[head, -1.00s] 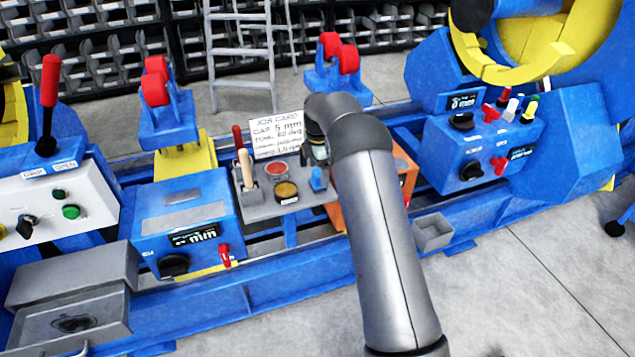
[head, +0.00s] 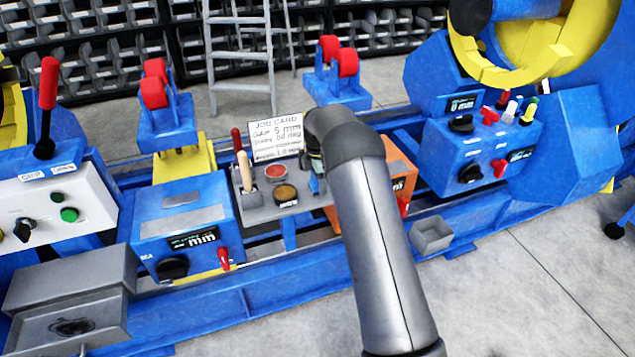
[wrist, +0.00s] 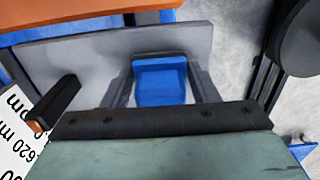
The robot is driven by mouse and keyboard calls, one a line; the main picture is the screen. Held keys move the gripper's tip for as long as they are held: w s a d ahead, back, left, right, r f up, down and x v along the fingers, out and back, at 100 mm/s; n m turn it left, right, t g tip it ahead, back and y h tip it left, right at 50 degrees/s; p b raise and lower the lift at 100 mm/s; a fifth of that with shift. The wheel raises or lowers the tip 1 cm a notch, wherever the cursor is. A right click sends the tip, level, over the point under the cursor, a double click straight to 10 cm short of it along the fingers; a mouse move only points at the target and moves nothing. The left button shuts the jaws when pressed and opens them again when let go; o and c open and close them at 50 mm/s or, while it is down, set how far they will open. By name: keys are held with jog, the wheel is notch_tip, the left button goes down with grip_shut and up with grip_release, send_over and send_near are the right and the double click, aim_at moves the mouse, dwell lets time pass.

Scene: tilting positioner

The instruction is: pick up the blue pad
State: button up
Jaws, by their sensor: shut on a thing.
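The blue pad (wrist: 160,84) shows in the wrist view between the two grey fingers of my gripper (wrist: 162,92). The fingers are at its left and right sides, and the gripper is shut on it. In the head view my gripper (head: 317,172) is at the right part of the grey tray (head: 262,211), beside the job card (head: 277,137). There the pad is mostly hidden by the gripper and arm. I cannot tell whether the pad touches the tray.
The tray also holds a wooden-handled tool (head: 245,170), a red disc (head: 276,172) and an amber disc (head: 286,193). An orange block (head: 401,176) stands close at the right. A blue unit with a display (head: 186,222) stands at the left.

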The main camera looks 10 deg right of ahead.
notch_tip(320, 180, up, 3)
jog(key=shift+r, duration=0.1)
jog(key=s+a+r, duration=0.9)
jog(key=s, duration=0.1)
jog(key=shift+s+r, duration=0.35)
jog(key=shift+a+p, duration=0.1)
jog(key=shift+p, duration=0.2)
